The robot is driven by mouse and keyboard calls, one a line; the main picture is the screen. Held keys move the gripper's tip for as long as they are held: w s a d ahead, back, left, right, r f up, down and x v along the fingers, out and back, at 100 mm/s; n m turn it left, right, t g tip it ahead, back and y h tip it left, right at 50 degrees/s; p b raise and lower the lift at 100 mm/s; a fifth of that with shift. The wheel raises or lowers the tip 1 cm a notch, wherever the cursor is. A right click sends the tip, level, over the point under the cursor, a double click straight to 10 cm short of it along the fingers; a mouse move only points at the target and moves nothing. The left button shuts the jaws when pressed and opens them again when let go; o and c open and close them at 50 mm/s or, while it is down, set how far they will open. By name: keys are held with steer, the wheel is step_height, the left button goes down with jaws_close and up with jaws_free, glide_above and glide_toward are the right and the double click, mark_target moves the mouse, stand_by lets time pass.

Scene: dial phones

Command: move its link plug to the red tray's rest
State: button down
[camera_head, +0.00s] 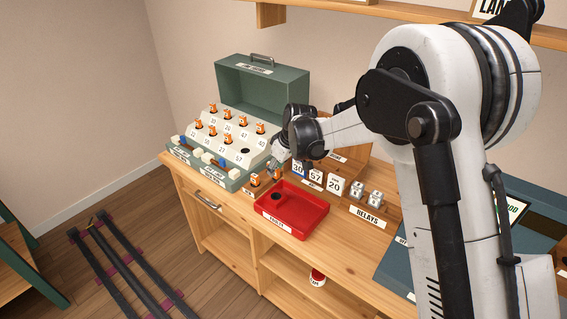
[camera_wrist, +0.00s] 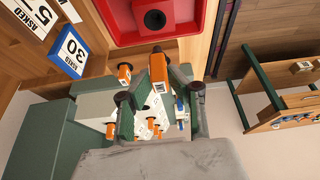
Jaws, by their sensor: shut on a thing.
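The red tray (camera_head: 290,209) lies on the wooden desk, with a round black rest (camera_head: 276,197) in its left part. The tray's edge also shows at the top of the wrist view (camera_wrist: 195,12), with the dark rest (camera_wrist: 154,19) in it. My gripper (camera_head: 278,166) is low at the tray's back left corner. In the wrist view its fingers (camera_wrist: 158,90) are shut on an orange link plug (camera_wrist: 157,68) with a white label, short of the tray. The label's figures are too small to read.
The green switchboard (camera_head: 222,172) holds several orange plugs; one dark socket (camera_head: 245,151) there is empty. An orange plug (camera_head: 254,181) stands left of the tray. Number cards, including a blue 30 (camera_head: 298,170), stand behind it. Relays (camera_head: 358,188) stand to the right.

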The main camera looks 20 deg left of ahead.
mark_target(275, 181)
steer(key=shift+d+f, duration=0.1)
steer(key=shift+f, duration=0.65)
steer(key=shift+f+b, duration=1.1)
steer(key=shift+f, duration=1.3)
steer(key=shift+b, duration=1.2)
steer(key=shift+f+b, duration=0.9)
steer(key=shift+f, duration=0.4)
steer(key=c, duration=1.3)
jaws_free()
steer(key=shift+c, duration=0.2)
steer(key=shift+r, duration=0.2)
